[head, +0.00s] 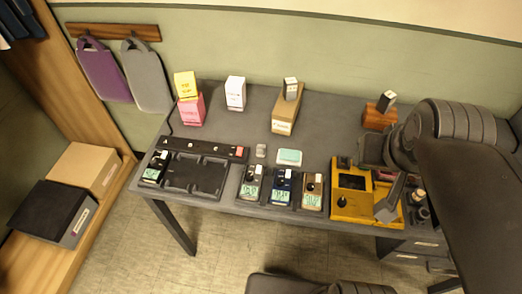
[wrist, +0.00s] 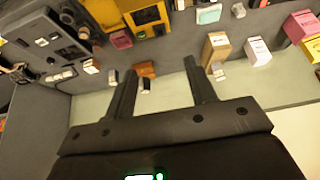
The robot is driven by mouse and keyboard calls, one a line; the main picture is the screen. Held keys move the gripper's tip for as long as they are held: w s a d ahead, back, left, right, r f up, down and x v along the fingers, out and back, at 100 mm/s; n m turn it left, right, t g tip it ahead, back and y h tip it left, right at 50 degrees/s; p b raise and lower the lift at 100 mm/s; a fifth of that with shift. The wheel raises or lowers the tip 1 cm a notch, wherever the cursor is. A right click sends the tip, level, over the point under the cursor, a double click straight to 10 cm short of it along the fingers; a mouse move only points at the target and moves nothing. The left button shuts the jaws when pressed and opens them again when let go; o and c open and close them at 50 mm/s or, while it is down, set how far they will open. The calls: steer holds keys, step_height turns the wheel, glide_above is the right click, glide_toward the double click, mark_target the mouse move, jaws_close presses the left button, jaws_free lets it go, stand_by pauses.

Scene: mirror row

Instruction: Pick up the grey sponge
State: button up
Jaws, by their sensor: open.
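A small light-grey block (head: 261,151), which looks like the grey sponge, lies on the dark desk (head: 240,130) just right of the black power strip. A pale teal and white block (head: 289,157) lies to its right. In the wrist view the picture is turned round; the grey block (wrist: 238,10) shows at the top edge beside the teal block (wrist: 208,14). My gripper (wrist: 160,75) is open, with nothing between its two dark fingers. It is apart from the grey block. My dark arm covers the right side of the head view.
Handheld meters (head: 283,186) stand along the front edge, with a black tray (head: 195,175) to their left. A yellow device (head: 352,200) stands to their right. Small boxes (head: 235,93) stand at the back by the wall. Bare desk surrounds the grey block's back side.

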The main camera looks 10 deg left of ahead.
steer(key=w+a+g, duration=0.1)
steer(key=w+a, duration=0.3)
steer(key=w, duration=0.3)
steer(key=g, duration=0.5)
glide_above(261, 146)
step_height(261, 146, down, 17)
steer(key=f, duration=0.5)
steer(key=shift+d+f, duration=0.3)
steer(key=shift+a+f, duration=0.15)
steer(key=shift+f, duration=1.25)
steer(key=shift+a+f, duration=0.15)
steer(key=shift+f, duration=1.2)
steer(key=shift+c, duration=0.2)
steer(key=c, duration=1)
